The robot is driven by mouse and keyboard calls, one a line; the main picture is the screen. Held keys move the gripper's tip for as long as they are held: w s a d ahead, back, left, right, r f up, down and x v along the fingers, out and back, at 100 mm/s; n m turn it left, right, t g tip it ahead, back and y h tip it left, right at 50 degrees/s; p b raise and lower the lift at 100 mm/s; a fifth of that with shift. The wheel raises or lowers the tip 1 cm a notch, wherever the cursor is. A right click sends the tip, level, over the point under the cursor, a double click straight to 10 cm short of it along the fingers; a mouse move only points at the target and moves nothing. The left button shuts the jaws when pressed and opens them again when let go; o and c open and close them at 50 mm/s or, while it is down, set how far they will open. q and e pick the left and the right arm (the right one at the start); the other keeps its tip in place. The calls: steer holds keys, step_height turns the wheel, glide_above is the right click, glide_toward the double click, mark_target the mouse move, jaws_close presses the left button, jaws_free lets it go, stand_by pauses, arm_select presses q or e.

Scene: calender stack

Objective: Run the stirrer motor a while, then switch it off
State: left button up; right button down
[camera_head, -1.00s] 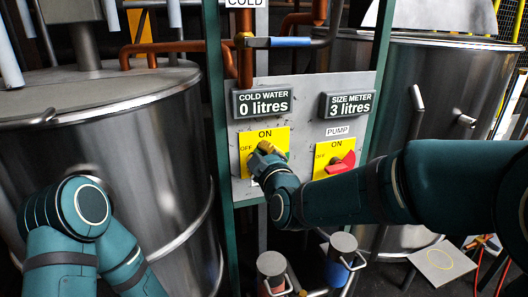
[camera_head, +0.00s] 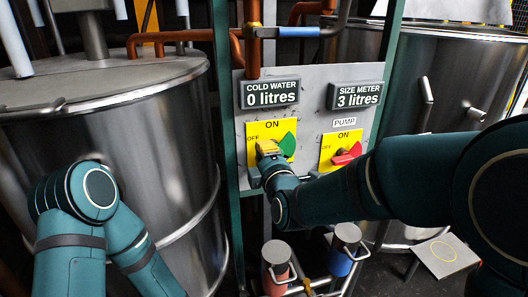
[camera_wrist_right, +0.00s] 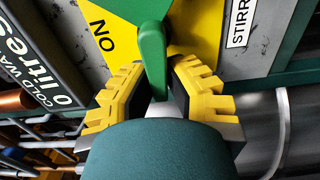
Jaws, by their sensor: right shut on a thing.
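The stirrer switch is a yellow plate (camera_head: 257,132) marked ON at the top and OFF at the left, with a green knob (camera_head: 287,144). My right gripper (camera_head: 267,149) is at this knob from the front. In the right wrist view its yellow fingers (camera_wrist_right: 156,98) are shut on the green knob's handle (camera_wrist_right: 152,55), one finger on each side. Part of a "STIRR…" label (camera_wrist_right: 239,22) shows beside the plate there. The knob's exact setting is partly hidden by the gripper. My left arm is at the lower left; its gripper is not in view.
A pump switch with a red knob (camera_head: 345,155) sits right of the stirrer switch, close above my right forearm. Displays above read 0 litres (camera_head: 270,94) and 3 litres (camera_head: 356,95). Steel tanks stand left (camera_head: 110,125) and right (camera_head: 465,75). Capped cylinders (camera_head: 276,268) stand below.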

steer(key=shift+f, duration=0.1)
stand_by(0.4)
steer(key=c, duration=0.9)
jaws_free()
steer(key=shift+w, duration=0.1)
steer(key=shift+c, duration=0.2)
steer(key=v, duration=1.2)
